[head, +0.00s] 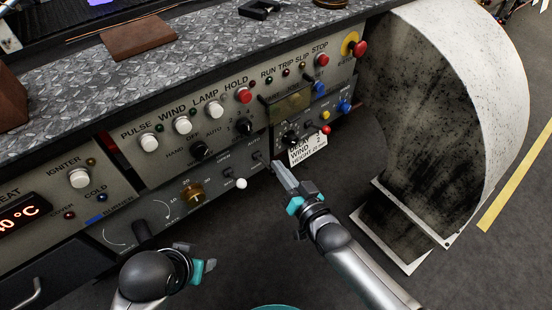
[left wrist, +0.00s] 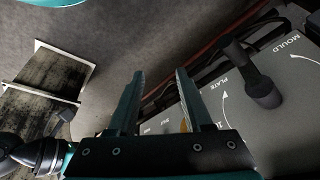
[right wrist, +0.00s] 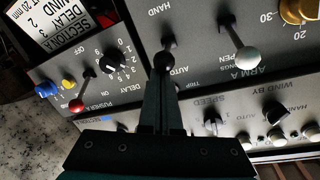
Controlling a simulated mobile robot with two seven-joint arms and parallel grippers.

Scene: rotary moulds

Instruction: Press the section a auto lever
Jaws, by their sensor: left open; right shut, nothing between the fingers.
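A lever with a black ball end (right wrist: 166,60) stands out from the grey control panel in the right wrist view, between the words HAND and AUTO. The base of its short stem shows in the head view (head: 257,156), below an AUTO label. My right gripper (head: 277,167) is shut and empty. Its fingertips (right wrist: 163,88) are at the black ball and overlap its lower edge; I cannot tell whether they touch. My left gripper (head: 207,267) is low in front of the panel. In the left wrist view (left wrist: 158,85) its fingers are apart with nothing held.
A white-balled lever (head: 241,184) stands close beside the black one. A red-balled lever (head: 325,130), a blue knob (head: 345,106) and a rotary dial (head: 290,140) are nearby. A curved metal guard (head: 470,90) stands at right. The floor between is clear.

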